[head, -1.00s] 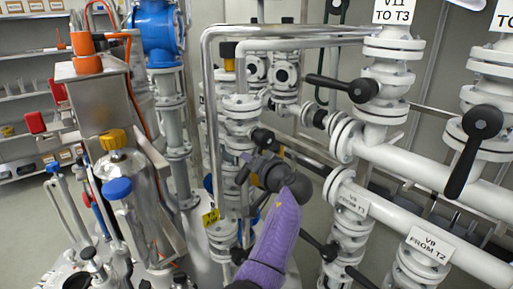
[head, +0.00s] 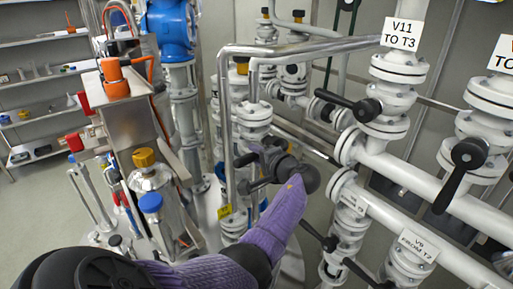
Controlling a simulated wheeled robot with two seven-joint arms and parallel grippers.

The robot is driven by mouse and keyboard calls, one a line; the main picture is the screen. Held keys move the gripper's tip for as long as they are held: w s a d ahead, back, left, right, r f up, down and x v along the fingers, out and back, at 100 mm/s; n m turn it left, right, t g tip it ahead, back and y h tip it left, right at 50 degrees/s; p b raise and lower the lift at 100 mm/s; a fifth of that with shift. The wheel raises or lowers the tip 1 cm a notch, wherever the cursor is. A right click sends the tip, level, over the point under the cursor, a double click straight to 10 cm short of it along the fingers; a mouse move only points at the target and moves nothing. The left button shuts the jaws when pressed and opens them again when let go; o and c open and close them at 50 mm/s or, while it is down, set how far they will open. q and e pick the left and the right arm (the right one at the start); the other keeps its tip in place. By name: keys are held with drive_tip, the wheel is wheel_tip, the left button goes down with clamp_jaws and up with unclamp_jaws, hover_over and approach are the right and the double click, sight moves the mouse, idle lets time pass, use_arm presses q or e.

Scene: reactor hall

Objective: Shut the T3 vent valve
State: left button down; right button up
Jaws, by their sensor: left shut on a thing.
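My left gripper (head: 263,163), at the end of a purple-sleeved arm, is shut at a dark valve handle (head: 244,160) on a white flanged vertical pipe in the middle of the head view. The gripper's dark body hides much of the handle and of the valve behind it, so the handle's exact angle is unclear. A small yellow tag (head: 225,210) hangs low beside this pipe; I cannot read it. My right gripper is not in view.
Valve V11, labelled "TO T3", has a black lever (head: 349,104) pointing left. Another black lever (head: 455,186) hangs down at right. White pipes (head: 430,195) cross the right side. Bent steel pipes (head: 225,120) pass close left of my gripper. A metal box and bottles (head: 150,180) stand at left.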

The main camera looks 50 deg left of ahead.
use_arm(q)
drive_tip(key=shift+w+a+r, duration=0.1)
drive_tip(key=shift+r, duration=0.35)
drive_tip(key=shift+c, duration=2.2)
unclamp_jaws()
drive_tip(key=shift+f, duration=0.15)
drive_tip(key=w+v, duration=0.1)
drive_tip(key=v, duration=0.9)
drive_tip(key=shift+s+p, duration=0.35)
drive_tip(key=shift+s, duration=0.1)
